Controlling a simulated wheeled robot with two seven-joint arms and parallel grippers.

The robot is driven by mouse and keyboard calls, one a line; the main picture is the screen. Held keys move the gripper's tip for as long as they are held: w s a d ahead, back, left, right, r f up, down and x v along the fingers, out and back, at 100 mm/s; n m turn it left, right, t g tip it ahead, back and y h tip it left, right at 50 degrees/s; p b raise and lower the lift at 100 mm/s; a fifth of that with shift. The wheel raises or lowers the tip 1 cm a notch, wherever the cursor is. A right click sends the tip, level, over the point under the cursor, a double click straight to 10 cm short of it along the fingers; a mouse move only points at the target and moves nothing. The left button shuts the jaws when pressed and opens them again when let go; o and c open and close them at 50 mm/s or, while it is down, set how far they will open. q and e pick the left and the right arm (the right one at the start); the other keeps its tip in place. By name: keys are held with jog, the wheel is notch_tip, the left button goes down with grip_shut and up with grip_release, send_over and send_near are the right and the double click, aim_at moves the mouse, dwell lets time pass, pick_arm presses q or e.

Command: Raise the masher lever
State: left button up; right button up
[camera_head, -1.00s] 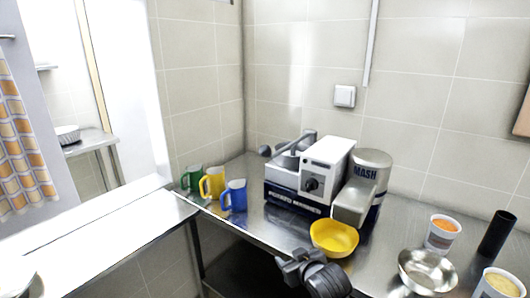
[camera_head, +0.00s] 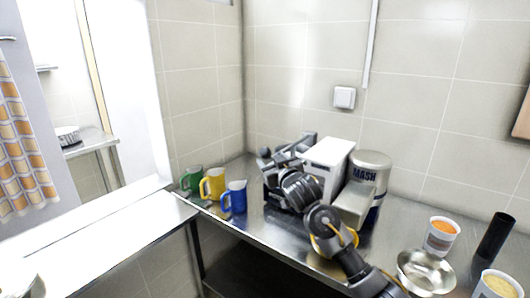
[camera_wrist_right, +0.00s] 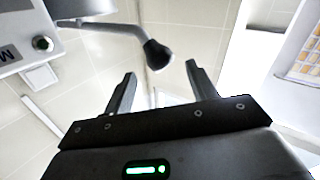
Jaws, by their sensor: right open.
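The masher (camera_head: 328,152) is a white and dark machine with a silver MASH canister (camera_head: 370,166) on its right. Its grey lever (camera_head: 292,147) extends left and ends in a black knob (camera_head: 265,152). In the wrist view the lever (camera_wrist_right: 108,27) comes in from the upper left, and its knob (camera_wrist_right: 157,54) shows just beyond my fingertips, between them. My right gripper (camera_head: 267,163) is open and empty, close to the knob; contact cannot be told. It also shows in the wrist view (camera_wrist_right: 160,70). My right arm hides the masher's lower front. My left gripper is out of view.
Green (camera_head: 191,179), yellow (camera_head: 213,184) and blue (camera_head: 234,198) mugs stand left of the masher. A yellow bowl (camera_head: 318,246) is mostly hidden behind my right arm. A metal bowl (camera_head: 426,272), two tubs and a black cylinder (camera_head: 496,236) stand at the right.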

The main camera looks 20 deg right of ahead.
aim_at(267, 155)
jog(key=w, duration=0.4)
jog(key=w+p, duration=0.1)
jog(key=w, duration=0.1)
jog(key=shift+w+a, duration=0.2)
jog(key=shift+a, duration=0.1)
jog(key=c, duration=1.2)
jog(key=shift+r, duration=0.1)
grip_shut()
